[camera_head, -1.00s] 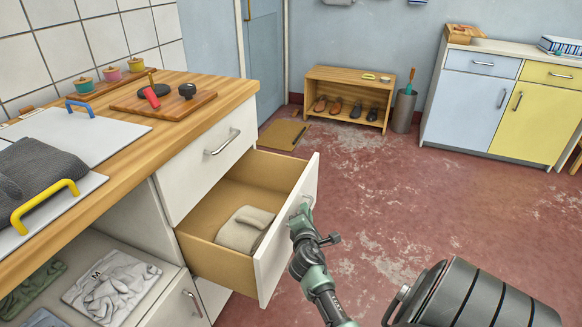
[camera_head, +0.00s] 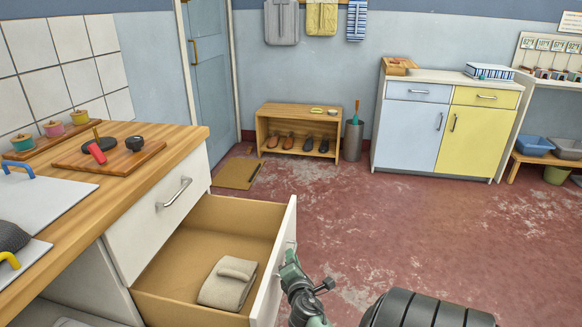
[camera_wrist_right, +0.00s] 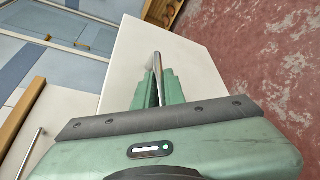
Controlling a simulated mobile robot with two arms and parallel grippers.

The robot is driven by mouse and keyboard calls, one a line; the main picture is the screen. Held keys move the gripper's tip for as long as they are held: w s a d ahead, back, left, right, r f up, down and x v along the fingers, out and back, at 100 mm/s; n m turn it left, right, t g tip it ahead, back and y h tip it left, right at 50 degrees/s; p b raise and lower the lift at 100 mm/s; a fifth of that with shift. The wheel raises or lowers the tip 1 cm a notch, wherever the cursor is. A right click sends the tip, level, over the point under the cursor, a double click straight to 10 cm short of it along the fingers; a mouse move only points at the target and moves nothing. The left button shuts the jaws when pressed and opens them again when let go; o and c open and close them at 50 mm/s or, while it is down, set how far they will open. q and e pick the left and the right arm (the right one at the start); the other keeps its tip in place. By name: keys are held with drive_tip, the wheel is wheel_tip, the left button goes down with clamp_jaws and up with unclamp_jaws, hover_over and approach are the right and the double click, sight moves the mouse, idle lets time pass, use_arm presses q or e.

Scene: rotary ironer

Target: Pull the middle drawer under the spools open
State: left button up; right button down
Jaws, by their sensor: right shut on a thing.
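The middle drawer (camera_head: 215,243) under the spools stands open, with a folded beige cloth (camera_head: 228,284) inside. Its white front also shows in the right wrist view (camera_wrist_right: 190,62). My right gripper (camera_head: 291,258) is at the outer face of that front. In the right wrist view its green fingers (camera_wrist_right: 159,88) are shut around the drawer's metal bar handle (camera_wrist_right: 157,66). Several coloured spools (camera_head: 53,128) stand on a wooden strip on the counter above. My left gripper is not in view.
The closed top drawer (camera_head: 160,213) sits above the open one. A wooden shoe bench (camera_head: 299,131), a bin (camera_head: 352,140) and a blue and yellow cabinet (camera_head: 445,128) stand at the back wall. The red floor (camera_head: 420,225) right of the drawer is clear.

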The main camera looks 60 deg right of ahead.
drive_tip(key=c, duration=1.8)
unclamp_jaws()
drive_tip(key=shift+d, duration=0.1)
drive_tip(key=shift+o, duration=0.2)
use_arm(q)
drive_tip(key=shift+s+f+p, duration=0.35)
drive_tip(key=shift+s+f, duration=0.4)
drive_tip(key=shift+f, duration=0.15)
use_arm(e)
drive_tip(key=v, duration=0.8)
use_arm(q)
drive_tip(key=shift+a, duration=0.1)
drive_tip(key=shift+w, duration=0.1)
